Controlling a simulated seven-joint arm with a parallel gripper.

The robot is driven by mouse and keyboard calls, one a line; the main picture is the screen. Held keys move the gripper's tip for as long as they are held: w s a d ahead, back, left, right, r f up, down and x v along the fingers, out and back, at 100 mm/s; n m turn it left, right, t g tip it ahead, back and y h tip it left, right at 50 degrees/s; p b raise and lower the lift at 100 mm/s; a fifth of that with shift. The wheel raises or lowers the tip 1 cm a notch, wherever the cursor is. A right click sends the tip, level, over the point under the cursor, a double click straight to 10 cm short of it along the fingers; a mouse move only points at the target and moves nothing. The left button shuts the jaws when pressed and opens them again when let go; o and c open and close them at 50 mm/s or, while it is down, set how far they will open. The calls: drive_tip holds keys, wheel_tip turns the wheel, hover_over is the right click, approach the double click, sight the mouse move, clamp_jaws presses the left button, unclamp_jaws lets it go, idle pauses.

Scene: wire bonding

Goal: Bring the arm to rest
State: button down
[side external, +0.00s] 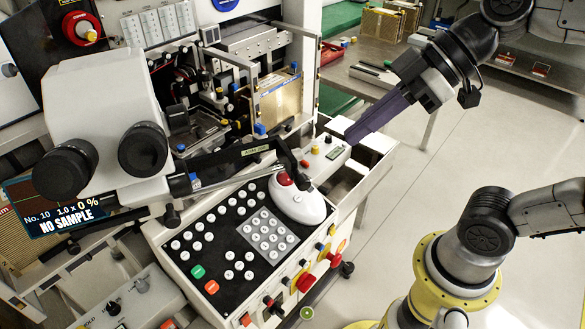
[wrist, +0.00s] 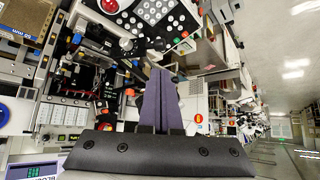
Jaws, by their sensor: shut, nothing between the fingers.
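My gripper (side external: 350,136) has long purple fingers. In the side external view it hangs in the air at the upper right of the bonding machine, above the open drawers at its right side. The fingers lie together with nothing between them. In the wrist view the shut purple fingers (wrist: 160,72) point at the machine, with clear air around them. The fingertips look apart from every surface, though the exact gap cannot be told.
The control panel (side external: 190,259) with white buttons and a white mouse-like control (side external: 299,202) stands left of my gripper. A microscope head (side external: 100,120) is at the left. A metal table (side external: 400,65) stands behind. Open floor (side external: 430,160) lies to the right.

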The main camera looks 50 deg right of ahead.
drive_tip(key=s+d+f+m+h, duration=0.4)
drive_tip(key=d+f+m+h, duration=0.2)
drive_tip(key=d, duration=0.4)
drive_tip(key=f+m, duration=0.1)
drive_tip(key=m, duration=0.1)
drive_tip(key=shift+s+d+f+m+g, duration=0.15)
drive_tip(key=shift+s+d+m+g, duration=0.15)
drive_tip(key=shift+m, duration=0.1)
idle(1.7)
